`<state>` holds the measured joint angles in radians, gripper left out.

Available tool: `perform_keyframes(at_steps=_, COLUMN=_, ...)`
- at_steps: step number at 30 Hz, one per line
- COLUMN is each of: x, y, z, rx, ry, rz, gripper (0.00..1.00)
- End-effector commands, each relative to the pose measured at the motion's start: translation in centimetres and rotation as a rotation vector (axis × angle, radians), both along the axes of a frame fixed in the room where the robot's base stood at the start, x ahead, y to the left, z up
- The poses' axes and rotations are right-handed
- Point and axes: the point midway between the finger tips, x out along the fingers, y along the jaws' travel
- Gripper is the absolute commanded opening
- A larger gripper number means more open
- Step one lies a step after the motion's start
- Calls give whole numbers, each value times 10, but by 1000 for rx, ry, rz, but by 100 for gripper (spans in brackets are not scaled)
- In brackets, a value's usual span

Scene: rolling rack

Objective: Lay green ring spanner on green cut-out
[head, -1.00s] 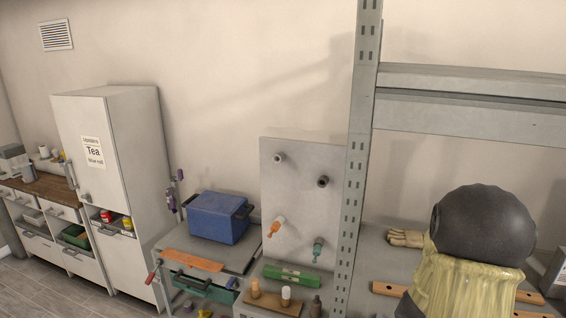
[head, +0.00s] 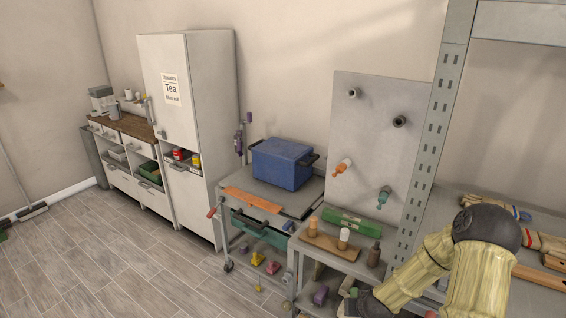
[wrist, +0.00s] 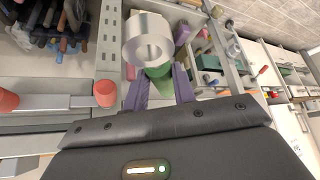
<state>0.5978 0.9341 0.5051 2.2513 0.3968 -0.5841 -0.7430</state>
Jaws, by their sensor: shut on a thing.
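My gripper (wrist: 160,88) shows in the wrist view with two purple fingers. It is shut on the green ring spanner (wrist: 158,73), gripping its green handle. The spanner's thick silver ring (wrist: 150,39) points away from my wrist. In the head view my yellow-sleeved arm reaches down to the bottom edge, and the fingers and spanner cannot be made out clearly there. I cannot identify the green cut-out in either view.
A grey cart (head: 312,205) carries a blue cooler box (head: 283,163) and an orange piece (head: 252,199). A rack post (head: 430,140) stands near my arm.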

Motion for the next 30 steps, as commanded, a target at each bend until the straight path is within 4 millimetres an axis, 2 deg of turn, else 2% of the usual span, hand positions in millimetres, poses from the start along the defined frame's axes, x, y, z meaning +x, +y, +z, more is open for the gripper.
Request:
perform_keyframes(at_steps=2, x=3, y=8, z=-10, rx=0, ry=-1, rz=33, gripper=0)
perform_keyframes(at_steps=14, x=4, y=13, z=-11, rx=0, ry=1, rz=51, gripper=0)
perform_keyframes(at_steps=17, x=-2, y=22, z=-20, rx=-1, ry=6, rz=52, gripper=0)
perform_keyframes(at_steps=24, x=-31, y=62, z=-56, rx=-1, ry=9, rz=54, gripper=0)
perform_keyframes(at_steps=30, x=-40, y=74, z=-64, rx=-1, ry=0, rz=49, gripper=0)
